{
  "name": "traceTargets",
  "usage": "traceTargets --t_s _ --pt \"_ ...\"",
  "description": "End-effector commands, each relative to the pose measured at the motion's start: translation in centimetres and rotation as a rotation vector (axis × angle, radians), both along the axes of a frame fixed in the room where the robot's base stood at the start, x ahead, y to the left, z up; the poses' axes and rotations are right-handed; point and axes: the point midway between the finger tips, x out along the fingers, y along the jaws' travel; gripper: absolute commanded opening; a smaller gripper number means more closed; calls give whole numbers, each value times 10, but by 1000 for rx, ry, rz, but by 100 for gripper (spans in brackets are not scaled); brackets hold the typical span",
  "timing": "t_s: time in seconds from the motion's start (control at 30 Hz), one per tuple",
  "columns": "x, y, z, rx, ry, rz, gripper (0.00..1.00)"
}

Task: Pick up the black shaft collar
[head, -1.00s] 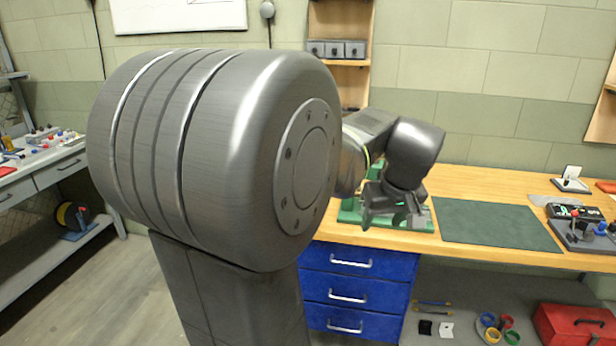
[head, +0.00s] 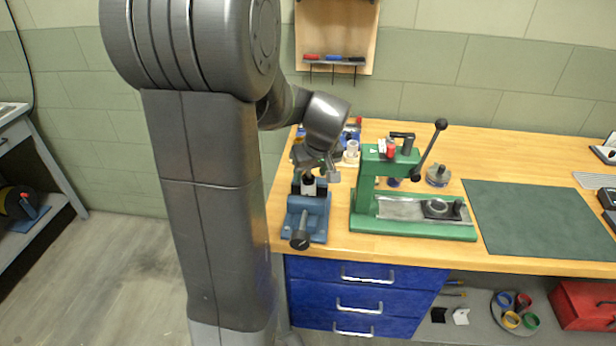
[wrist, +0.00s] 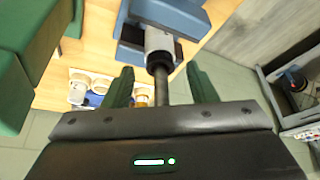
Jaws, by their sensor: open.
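A black shaft collar (wrist: 160,60) sits around a grey shaft at the end of a light grey cylinder (wrist: 158,40), in the wrist view. The blue vise (wrist: 178,14) grips that cylinder; in the head view the vise (head: 308,222) stands at the bench's left front, with the cylinder upright in its jaws. There the collar is small and dark (head: 309,178), just under my gripper (head: 318,168). In the wrist view, my gripper (wrist: 160,74) is open, with a green finger on either side of the shaft, apart from it. Whether the fingertips are level with the collar is unclear.
A green arbor press (head: 368,200) with a raised lever stands close right of the vise. White cups (wrist: 90,85) and small parts lie behind it. A green mat (head: 535,220) lies bare at the right. Blue drawers (head: 350,290) are below the bench edge.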

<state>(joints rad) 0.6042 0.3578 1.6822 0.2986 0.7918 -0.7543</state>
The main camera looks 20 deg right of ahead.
Motion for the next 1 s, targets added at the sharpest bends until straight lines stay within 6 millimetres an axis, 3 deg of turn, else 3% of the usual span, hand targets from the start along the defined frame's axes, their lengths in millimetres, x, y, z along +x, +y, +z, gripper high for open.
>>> traceTargets --t_s 0.13,0.37,0.43,0.63,1.0 --pt "5 0 -12 -1 1 2 52" --pt "6 0 -14 -3 -2 1 52" --pt "6 0 -13 -2 -1 1 44" --pt "6 0 -13 -1 -1 1 5" --pt "6 0 -10 -2 -2 1 4"
